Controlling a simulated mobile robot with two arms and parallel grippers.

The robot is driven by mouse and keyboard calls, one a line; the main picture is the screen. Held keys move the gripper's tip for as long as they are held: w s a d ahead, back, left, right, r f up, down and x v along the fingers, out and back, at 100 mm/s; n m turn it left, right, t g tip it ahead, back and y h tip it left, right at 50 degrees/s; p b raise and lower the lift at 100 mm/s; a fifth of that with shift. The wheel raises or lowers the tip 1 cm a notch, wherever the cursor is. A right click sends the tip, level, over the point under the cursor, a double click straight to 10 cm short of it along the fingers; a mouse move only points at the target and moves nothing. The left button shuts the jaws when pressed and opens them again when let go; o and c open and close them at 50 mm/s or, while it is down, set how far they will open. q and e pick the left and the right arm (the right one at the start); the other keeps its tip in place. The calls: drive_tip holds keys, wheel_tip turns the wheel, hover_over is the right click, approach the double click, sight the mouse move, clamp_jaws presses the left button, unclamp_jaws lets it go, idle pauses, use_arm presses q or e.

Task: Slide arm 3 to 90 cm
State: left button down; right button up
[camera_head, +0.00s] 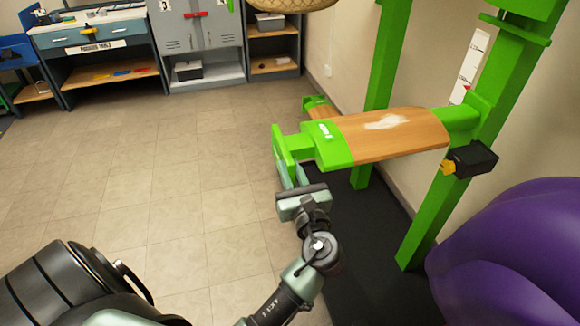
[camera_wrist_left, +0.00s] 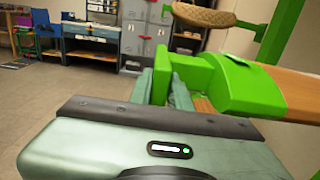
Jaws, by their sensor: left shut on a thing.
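A green rack arm with a wooden top board (camera_head: 385,135) reaches out from a green post (camera_head: 445,165) at the right. I cannot read whether it is marked arm 3. My left gripper (camera_head: 290,178) is shut on the green end piece (camera_head: 283,150) at the arm's outer end. The end piece also shows in the left wrist view (camera_wrist_left: 190,75), between the fingers. A white scale strip (camera_head: 468,68) with a red marker stands by the post, too small to read. My right gripper is not in view.
A black box with a yellow knob (camera_head: 470,160) sits on the post. A large purple object (camera_head: 515,255) fills the lower right. A bench (camera_head: 95,40) and grey lockers (camera_head: 198,35) stand at the back. The tiled floor at left is clear.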

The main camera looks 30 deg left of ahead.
use_arm(q)
wheel_tip(320, 180, down, 9)
drive_tip(key=b, duration=0.2)
drive_tip(key=shift+r+b, duration=0.15)
drive_tip(key=shift+b, duration=0.2)
drive_tip(key=shift+r, duration=0.1)
drive_tip(key=c, duration=1.3)
unclamp_jaws()
drive_tip(key=shift+s+d, duration=0.15)
drive_tip(key=shift+d, duration=0.05)
drive_tip(key=v, duration=0.7)
drive_tip(key=shift+s+d+b, duration=0.1)
drive_tip(key=shift+s+b, duration=0.05)
drive_tip(key=shift+b, duration=0.2)
